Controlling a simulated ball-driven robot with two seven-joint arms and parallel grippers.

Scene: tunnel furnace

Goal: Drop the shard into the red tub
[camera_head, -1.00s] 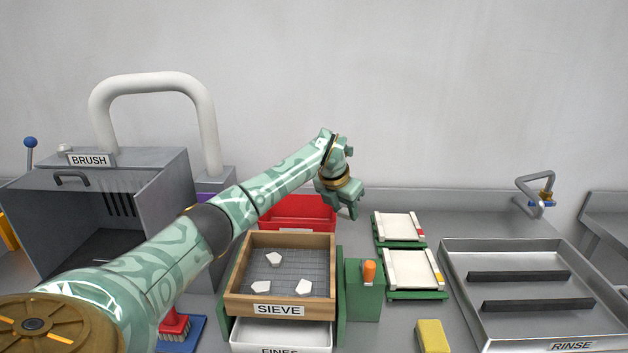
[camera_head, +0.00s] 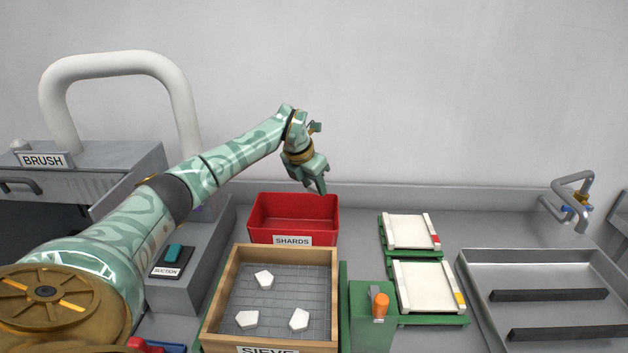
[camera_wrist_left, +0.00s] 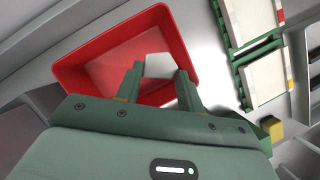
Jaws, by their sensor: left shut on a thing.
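The red tub (camera_head: 293,212), labelled SHARDS, stands behind the sieve in the head view. It also shows in the left wrist view (camera_wrist_left: 82,72), and the part of it that I see is empty. My left gripper (camera_head: 320,188) is above the tub's back right part. In the left wrist view the left gripper (camera_wrist_left: 160,76) is shut on a white shard (camera_wrist_left: 158,64), held between its fingertips and seen over the tub's right side. In the head view I cannot make out this held shard. My right gripper is not in view.
The wooden sieve (camera_head: 328,300) holds three white shards on its mesh. A green box with an orange knob (camera_head: 380,305) stands to its right. Two pale panels on green racks (camera_head: 411,231) and the metal rinse basin (camera_head: 470,262) are further right. The wall is behind.

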